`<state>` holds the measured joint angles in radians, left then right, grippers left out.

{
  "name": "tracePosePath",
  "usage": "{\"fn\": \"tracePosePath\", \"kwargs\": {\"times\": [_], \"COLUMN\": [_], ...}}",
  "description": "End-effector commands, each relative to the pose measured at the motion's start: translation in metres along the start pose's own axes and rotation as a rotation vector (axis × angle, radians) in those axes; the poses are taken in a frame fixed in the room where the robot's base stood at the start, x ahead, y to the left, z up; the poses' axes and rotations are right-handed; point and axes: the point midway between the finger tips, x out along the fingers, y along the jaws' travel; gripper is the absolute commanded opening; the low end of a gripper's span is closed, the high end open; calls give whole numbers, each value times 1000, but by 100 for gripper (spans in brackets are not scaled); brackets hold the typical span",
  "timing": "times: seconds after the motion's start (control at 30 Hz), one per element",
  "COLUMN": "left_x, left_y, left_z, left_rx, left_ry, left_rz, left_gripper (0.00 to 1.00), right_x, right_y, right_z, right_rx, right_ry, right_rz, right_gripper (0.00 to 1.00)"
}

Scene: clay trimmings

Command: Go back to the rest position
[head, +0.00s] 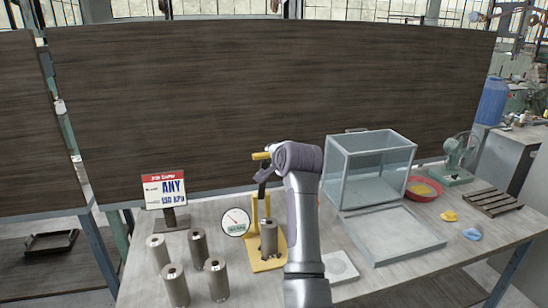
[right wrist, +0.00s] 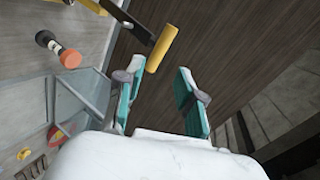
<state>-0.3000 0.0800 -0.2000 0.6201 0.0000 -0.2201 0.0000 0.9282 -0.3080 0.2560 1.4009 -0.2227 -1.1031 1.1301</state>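My right arm rises in front of the table in the head view and hides its own gripper there. In the right wrist view my right gripper (right wrist: 157,90) has its two teal fingers apart, with nothing between them. A dark lever with a yellow handle (right wrist: 162,48) lies just beyond the fingertips, apart from them. In the head view this yellow handle (head: 261,156) stands above a yellow press (head: 268,265). A grey metal cylinder (head: 268,238) sits upright in the press. My left gripper is in neither view.
Several grey cylinders (head: 197,246) stand left of the press, near a round gauge (head: 235,222) and a sign (head: 164,190). Right are a clear box (head: 375,165), a flat tray (head: 425,237), a red bowl (head: 424,190), a fan (head: 457,155) and a slatted rack (head: 493,201). A dark panel (head: 270,100) stands behind.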

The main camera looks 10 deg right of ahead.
Motion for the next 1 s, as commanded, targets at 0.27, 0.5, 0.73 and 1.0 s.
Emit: {"fn": "tracePosePath", "kwargs": {"times": [0.27,0.5,0.73,1.0], "left_x": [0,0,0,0], "left_y": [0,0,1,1], "left_z": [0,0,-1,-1], "left_rx": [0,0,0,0], "left_ry": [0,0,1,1], "left_rz": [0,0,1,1], "left_gripper": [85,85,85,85], "right_x": [0,-4,-56,-174], "right_y": [1,92,258,406], "right_z": [0,-9,-5,33], "right_rx": [-2,-147,-516,-975], "right_ry": [0,12,-57,-317], "right_rz": [2,112,324,505], "right_gripper": [37,37,37,37]}}
